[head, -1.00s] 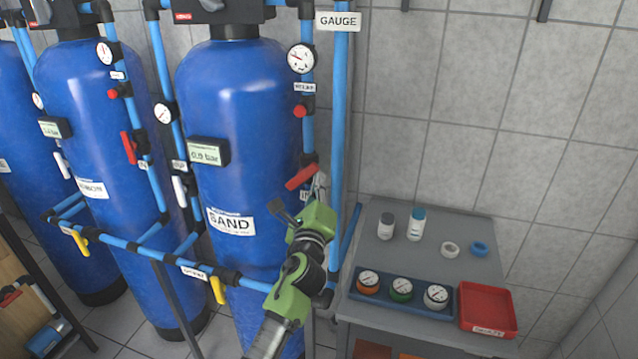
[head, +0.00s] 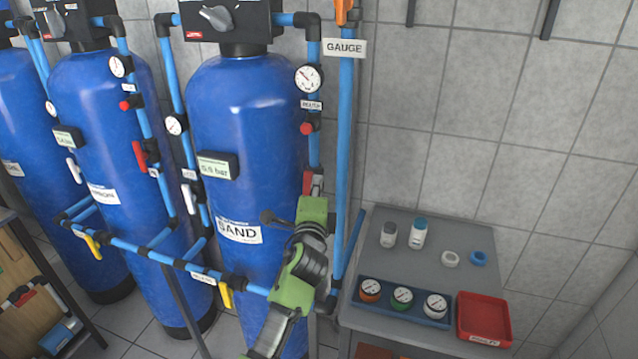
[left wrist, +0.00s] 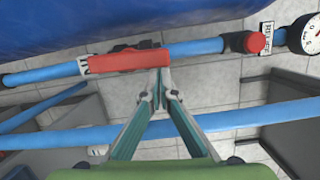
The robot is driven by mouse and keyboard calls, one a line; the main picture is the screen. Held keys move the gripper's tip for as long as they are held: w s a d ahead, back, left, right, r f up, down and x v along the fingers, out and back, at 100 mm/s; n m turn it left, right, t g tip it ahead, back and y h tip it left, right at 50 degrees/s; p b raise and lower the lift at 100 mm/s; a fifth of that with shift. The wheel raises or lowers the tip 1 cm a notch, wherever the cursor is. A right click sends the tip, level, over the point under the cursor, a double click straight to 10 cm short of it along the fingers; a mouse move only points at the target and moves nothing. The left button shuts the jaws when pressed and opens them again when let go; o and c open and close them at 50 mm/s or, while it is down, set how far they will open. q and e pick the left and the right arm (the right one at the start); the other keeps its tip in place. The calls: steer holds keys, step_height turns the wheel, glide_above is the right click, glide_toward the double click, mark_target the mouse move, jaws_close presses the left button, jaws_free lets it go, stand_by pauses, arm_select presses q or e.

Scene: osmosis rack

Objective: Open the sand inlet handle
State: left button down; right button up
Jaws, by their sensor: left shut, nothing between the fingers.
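The red inlet handle (head: 308,183) is on the blue pipe right of the tank labelled SAND (head: 245,110). In the left wrist view the red handle (left wrist: 130,60) lies along the pipe, roughly parallel to it. My left gripper (head: 317,180) is at the handle, with its green wrist below. In the left wrist view its fingertips (left wrist: 160,75) are together, with nothing between them, at the handle's lower edge near its right end. I cannot tell whether they touch it. My right gripper is not in view.
A vertical blue pipe with a GAUGE label (head: 344,48) runs close right of my left gripper. A grey table (head: 395,262) holds several gauges, bottles, rings and a red tray (head: 484,318). A gauge (head: 308,79) and red knob (head: 306,128) sit above the handle.

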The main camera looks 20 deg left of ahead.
arm_select(q)
steer(key=shift+a, duration=0.1)
stand_by(0.6)
steer(key=v, duration=1.2)
stand_by(0.9)
steer(key=s+d+f+n+g+h+b, duration=0.1)
steer(key=s+d+f+n+g+h, duration=0.15)
steer(key=f, duration=1.55)
steer(key=s+d+f+n+g+h+b, duration=0.1)
steer(key=s+f+g, duration=0.25)
steer(key=f, duration=1.45)
steer(key=s+a+f+n+g+b, duration=0.1)
steer(key=s+f+n+g, duration=0.1)
steer(key=s+f, duration=0.65)
steer(key=s+f+n+g+b, duration=0.1)
steer(key=s+f+g, duration=0.2)
steer(key=s+f, duration=0.55)
steer(key=s+a+f+n+g, duration=0.2)
steer(key=s+f, duration=0.4)
steer(key=s, duration=0.4)
steer(key=s+a+f+n+g+b, duration=0.1)
steer(key=s+a+f+n+g, duration=0.1)
steer(key=s+f, duration=0.5)
steer(key=s+a+f+n+g, duration=0.1)
steer(key=s+a+f+n, duration=0.2)
steer(key=s+f, duration=0.4)
steer(key=s, duration=0.6)
steer(key=shift+s+a+n+g+b, duration=0.2)
steer(key=shift+s+n+g+b, duration=0.1)
steer(key=shift+n+g, duration=0.1)
